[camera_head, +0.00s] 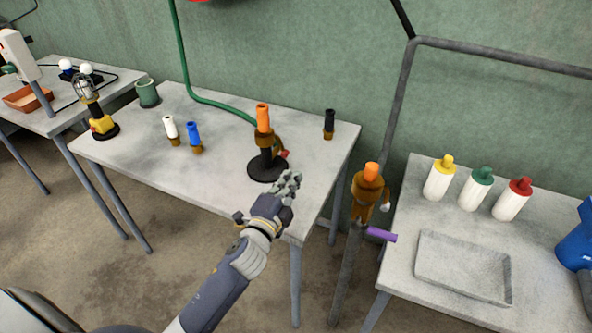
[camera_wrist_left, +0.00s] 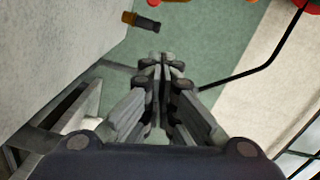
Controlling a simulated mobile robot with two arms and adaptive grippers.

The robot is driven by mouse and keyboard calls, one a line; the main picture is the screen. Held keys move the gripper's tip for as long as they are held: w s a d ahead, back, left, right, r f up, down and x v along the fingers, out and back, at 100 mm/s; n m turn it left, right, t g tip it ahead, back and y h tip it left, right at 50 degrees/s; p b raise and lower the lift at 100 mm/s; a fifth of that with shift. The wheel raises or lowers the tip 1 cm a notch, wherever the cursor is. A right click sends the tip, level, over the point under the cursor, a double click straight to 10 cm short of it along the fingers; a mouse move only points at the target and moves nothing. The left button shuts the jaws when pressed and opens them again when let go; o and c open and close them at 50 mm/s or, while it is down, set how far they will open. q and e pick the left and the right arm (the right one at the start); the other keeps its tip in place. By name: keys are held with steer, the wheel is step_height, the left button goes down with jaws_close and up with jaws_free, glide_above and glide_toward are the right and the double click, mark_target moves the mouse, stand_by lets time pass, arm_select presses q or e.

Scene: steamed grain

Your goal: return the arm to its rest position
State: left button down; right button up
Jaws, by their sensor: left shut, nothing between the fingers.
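My left gripper (camera_head: 289,186) is shut and empty. In the head view it is over the front right part of the middle table (camera_head: 215,165), in front of the black stand (camera_head: 266,166) that holds an orange-topped nozzle (camera_head: 263,118). In the left wrist view the fingers (camera_wrist_left: 161,62) are together with nothing between them. A black-topped nozzle (camera_head: 329,124) stands at the back right of the table; a dark nozzle also shows in the wrist view (camera_wrist_left: 141,21). My right gripper is not in view.
A pipe with an orange-topped fitting (camera_head: 369,188) rises right of the gripper. The right table holds bottles (camera_head: 475,188) and a grey tray (camera_head: 463,266).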

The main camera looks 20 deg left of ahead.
arm_select(q)
steer(key=shift+s, duration=0.75)
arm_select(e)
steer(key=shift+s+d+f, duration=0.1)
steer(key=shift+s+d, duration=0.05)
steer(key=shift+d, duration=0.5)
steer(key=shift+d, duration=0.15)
arm_select(q)
steer(key=shift+a, duration=0.1)
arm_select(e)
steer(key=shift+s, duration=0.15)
